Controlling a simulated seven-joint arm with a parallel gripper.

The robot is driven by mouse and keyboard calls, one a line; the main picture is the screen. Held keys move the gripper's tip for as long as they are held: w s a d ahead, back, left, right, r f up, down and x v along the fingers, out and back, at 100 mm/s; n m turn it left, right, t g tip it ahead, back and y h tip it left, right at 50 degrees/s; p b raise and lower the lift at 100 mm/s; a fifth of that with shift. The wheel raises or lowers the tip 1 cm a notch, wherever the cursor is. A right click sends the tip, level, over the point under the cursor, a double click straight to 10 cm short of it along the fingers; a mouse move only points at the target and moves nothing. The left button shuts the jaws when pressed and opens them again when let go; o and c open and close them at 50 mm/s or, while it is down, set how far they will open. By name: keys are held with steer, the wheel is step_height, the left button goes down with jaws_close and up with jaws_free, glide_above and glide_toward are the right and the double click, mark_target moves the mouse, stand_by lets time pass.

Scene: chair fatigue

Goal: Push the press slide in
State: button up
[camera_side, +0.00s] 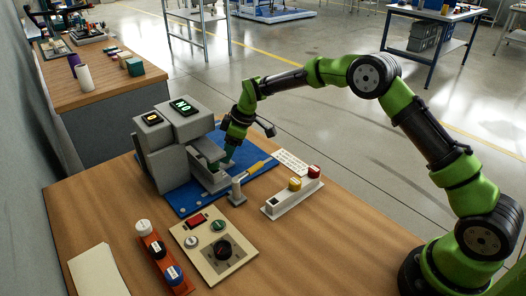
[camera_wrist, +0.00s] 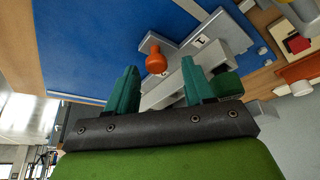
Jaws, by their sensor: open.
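The grey press (camera_side: 172,150) stands on a blue mat (camera_side: 183,206) on the wooden table. Lit displays on its top read "NO" and "0". Its light grey slide (camera_side: 212,181) sticks out at the lower front; what looks like the same part shows in the wrist view (camera_wrist: 215,45), with an orange knob (camera_wrist: 156,61) near it. My gripper (camera_side: 224,163) is low, right beside the front of the press. In the wrist view its two teal fingers (camera_wrist: 160,80) are spread, with the knob visible between and beyond them. I cannot tell whether the fingers touch the slide.
A control panel (camera_side: 232,262) with buttons and a dial lies in front of the press. A strip of round stamps or knobs (camera_side: 157,246) is left of it. A white block with yellow and red buttons (camera_side: 286,203) stands to the right. A paper (camera_side: 98,272) lies front left.

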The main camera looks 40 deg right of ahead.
steer(key=v, duration=1.6)
steer(key=shift+a, duration=0.1)
steer(key=s+d+r+m+t, duration=0.1)
steer(key=s+m, duration=0.5)
steer(key=s, duration=1)
steer(key=s+d+r+m+t+h, duration=0.1)
steer(key=s+r+m+t, duration=0.2)
steer(key=s+m, duration=0.4)
steer(key=s+r, duration=0.1)
steer(key=s, duration=0.8)
steer(key=shift+s+d, duration=0.15)
steer(key=shift+c, duration=0.4)
